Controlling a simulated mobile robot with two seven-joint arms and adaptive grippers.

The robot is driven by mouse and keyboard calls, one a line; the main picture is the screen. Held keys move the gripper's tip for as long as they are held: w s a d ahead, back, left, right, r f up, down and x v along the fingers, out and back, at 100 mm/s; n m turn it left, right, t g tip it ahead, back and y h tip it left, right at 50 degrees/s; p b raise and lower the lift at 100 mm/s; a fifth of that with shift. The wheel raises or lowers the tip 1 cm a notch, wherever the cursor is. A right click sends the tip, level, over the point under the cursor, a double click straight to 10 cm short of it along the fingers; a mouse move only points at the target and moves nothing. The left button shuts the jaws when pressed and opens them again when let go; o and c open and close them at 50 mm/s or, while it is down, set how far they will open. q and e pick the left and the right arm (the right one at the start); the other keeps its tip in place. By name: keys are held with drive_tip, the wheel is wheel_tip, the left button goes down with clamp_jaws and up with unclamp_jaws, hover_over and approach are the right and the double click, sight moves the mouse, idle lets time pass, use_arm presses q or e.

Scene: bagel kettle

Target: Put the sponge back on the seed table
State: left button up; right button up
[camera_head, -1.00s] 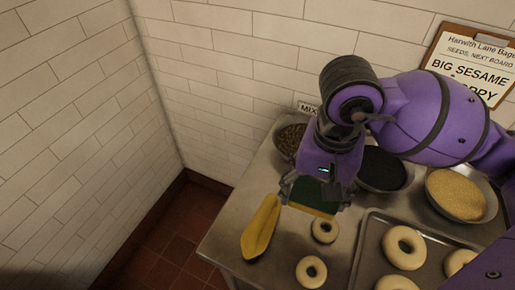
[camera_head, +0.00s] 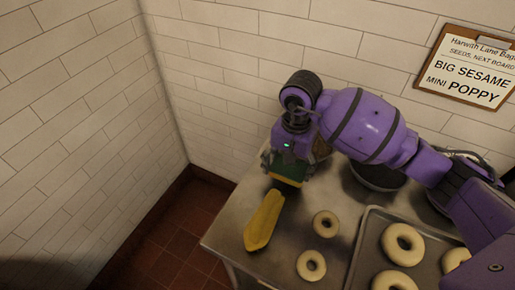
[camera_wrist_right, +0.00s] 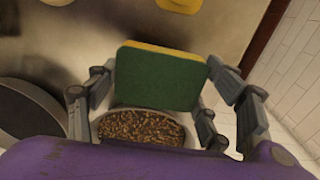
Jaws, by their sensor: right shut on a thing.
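The sponge (camera_head: 288,171), green with a yellow side, is in my right gripper (camera_head: 286,163) near the back left of the metal seed table (camera_head: 226,232). In the right wrist view the sponge (camera_wrist_right: 160,78) sits between the two fingers of my right gripper (camera_wrist_right: 162,85), its green face toward the camera. I cannot tell whether the sponge touches the table. My left gripper is not in view.
A yellow boat-shaped thing (camera_head: 264,222) lies in front of the sponge. A bowl of mixed seeds (camera_wrist_right: 143,128) shows beyond the sponge. Bagels (camera_head: 326,224) and a tray (camera_head: 357,262) are on the right. A dark bowl (camera_head: 375,180) is behind.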

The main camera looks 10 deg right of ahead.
sight(288, 174)
drive_tip(key=shift+w+f, duration=0.1)
drive_tip(key=shift+f, duration=1.75)
drive_tip(key=o, duration=1.1)
wheel_tip(288, 174, up, 12)
drive_tip(key=shift+r, duration=0.2)
